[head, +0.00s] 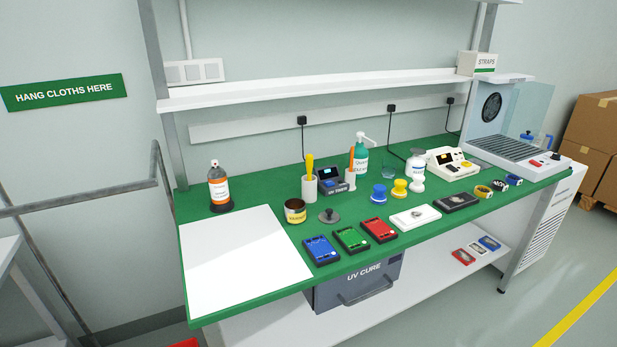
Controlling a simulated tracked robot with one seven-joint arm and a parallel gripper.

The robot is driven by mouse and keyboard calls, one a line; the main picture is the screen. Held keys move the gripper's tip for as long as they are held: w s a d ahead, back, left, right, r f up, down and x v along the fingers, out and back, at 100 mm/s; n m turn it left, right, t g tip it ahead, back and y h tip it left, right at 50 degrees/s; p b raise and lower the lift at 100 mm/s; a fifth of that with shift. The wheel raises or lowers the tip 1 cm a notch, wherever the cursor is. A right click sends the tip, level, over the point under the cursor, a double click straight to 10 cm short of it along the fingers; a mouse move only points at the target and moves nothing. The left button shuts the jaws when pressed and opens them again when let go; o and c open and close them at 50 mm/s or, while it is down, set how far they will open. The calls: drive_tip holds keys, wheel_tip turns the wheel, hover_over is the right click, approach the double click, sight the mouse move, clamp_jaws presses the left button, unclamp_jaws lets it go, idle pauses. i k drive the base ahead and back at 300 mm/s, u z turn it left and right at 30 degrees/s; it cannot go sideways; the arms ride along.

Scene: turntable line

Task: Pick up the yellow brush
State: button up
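A yellow brush-like tool (309,165) stands upright in a white cup (309,189) near the middle of the green bench top (270,201). Its lower end is hidden inside the cup. A short yellow knobbed piece (399,188) stands on the bench further right, between a blue one (379,194) and a white one (417,185); I cannot tell whether these are brushes. My gripper is not in view.
An orange-handled tool (351,160) stands in another white cup beside a dark device (331,182). A brown jar (295,211) and a grey knobbed lid (329,216) stand in front. A white sheet (240,262) covers the left end. A shelf (300,90) overhangs the back.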

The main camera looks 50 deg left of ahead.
sight(308, 157)
drive_tip(key=u, duration=0.35)
drive_tip(key=i, duration=0.85)
drive_tip(key=u, duration=1)
drive_tip(key=i, duration=0.6)
drive_tip(key=u, duration=0.4)
drive_tip(key=k, duration=0.75)
drive_tip(key=u, duration=0.25)
drive_tip(key=i, duration=0.75)
drive_tip(key=z, duration=0.15)
